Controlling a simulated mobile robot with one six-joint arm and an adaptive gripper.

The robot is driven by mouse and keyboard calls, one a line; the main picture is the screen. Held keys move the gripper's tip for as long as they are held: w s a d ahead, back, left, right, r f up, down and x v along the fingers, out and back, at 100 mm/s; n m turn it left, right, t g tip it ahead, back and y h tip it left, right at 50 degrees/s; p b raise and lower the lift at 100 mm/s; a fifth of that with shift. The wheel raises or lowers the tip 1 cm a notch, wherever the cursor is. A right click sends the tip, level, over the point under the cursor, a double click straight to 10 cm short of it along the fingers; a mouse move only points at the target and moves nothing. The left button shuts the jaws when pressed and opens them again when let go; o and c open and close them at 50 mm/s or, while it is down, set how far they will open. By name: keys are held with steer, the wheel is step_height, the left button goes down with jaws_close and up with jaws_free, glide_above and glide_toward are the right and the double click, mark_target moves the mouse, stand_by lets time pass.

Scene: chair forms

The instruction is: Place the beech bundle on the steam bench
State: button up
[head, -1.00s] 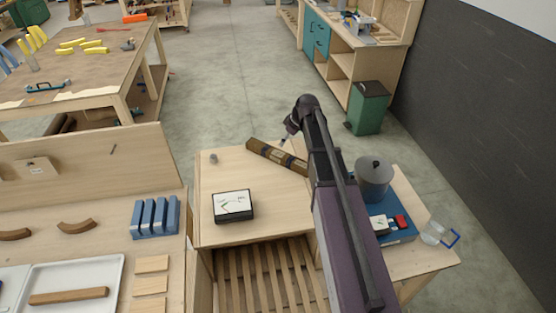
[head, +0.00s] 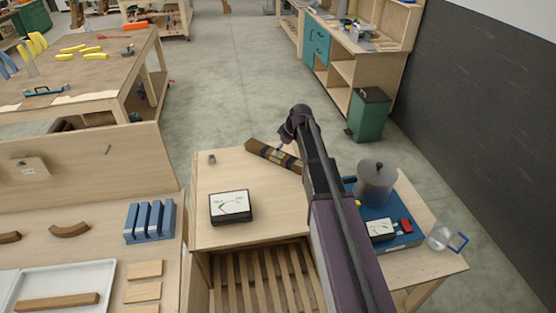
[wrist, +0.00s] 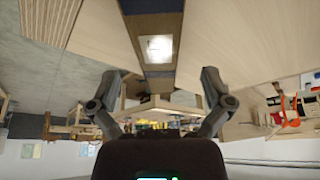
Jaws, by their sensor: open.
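The beech bundle (head: 268,152) is a long brown bundle with dark bands. It lies aslant on a pale wooden worktop (head: 262,208), near its far edge. In the wrist view, the bundle (wrist: 157,25) with a white patch runs down from the top, between the finger lines. My gripper (wrist: 158,76) is open and empty, its fingers apart on either side. In the head view my gripper (head: 292,128) is by the bundle's right part; my arm hides the bundle's right end. A blue heater unit with a grey pot (head: 375,183) stands on the right-hand bench (head: 425,262), probably the steam bench.
A black-framed gauge (head: 230,206) and a small grey piece (head: 211,159) sit on the worktop. A glass jug (head: 440,238) stands by the right bench edge. A left bench holds a blue slotted block (head: 150,222) and a white tray (head: 70,285).

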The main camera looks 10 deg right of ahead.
stand_by(0.3)
steer(key=shift+b+x, duration=2.4)
steer(key=shift+x, duration=0.2)
steer(key=shift+w+d, duration=0.1)
steer(key=c, duration=1.3)
steer(key=shift+c, duration=0.2)
steer(key=shift+r, duration=0.2)
step_height(320, 180, up, 4)
steer(key=p, duration=0.4)
steer(key=shift+f, duration=0.2)
steer(key=s, duration=1)
steer(key=s+r+p, duration=0.1)
steer(key=s, duration=0.5)
